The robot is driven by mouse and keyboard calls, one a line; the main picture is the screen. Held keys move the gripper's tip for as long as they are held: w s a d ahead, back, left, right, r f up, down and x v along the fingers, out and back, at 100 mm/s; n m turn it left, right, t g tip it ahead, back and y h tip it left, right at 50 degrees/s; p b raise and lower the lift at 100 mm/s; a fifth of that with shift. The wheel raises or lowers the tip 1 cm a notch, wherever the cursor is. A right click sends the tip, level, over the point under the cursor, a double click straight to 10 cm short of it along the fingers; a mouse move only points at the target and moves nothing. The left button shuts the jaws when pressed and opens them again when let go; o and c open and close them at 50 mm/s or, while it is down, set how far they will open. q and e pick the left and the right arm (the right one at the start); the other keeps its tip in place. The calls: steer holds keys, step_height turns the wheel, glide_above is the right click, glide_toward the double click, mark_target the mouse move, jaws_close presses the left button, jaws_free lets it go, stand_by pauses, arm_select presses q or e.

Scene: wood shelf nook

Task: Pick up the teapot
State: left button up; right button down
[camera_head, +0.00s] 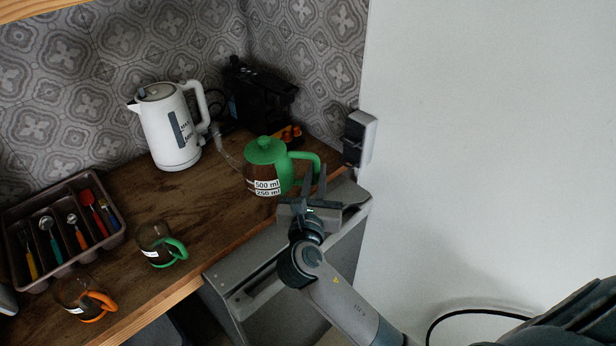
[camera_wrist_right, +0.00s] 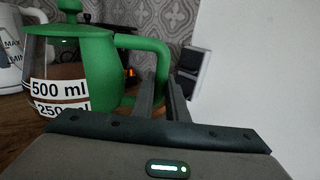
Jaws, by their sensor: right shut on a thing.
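The teapot (camera_head: 266,152) has a green lid, a green band and handle, and a clear body with 500 ml and 250 ml labels. It stands upright near the right end of the wooden counter. It also shows in the right wrist view (camera_wrist_right: 84,62), at the left. My right gripper (camera_head: 315,180) is at the handle side of the teapot, its fingers upright and shut on the green handle (camera_wrist_right: 150,48). In the wrist view the fingers (camera_wrist_right: 161,92) hide the handle's outer lower part. My left gripper does not show.
A white kettle (camera_head: 168,128) stands left of the teapot, with a black machine (camera_head: 258,92) behind. A glass with a green handle (camera_head: 158,244), one with an orange handle (camera_head: 80,298) and a cutlery tray (camera_head: 118,226) are at the left. A white wall (camera_head: 480,140) bounds the right.

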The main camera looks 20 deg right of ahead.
steer(key=shift+s+d+r, duration=0.45)
steer(key=shift+d+r, duration=0.05)
steer(key=shift+d, duration=0.05)
steer(key=shift+d+r, duration=0.1)
stand_by(0.7)
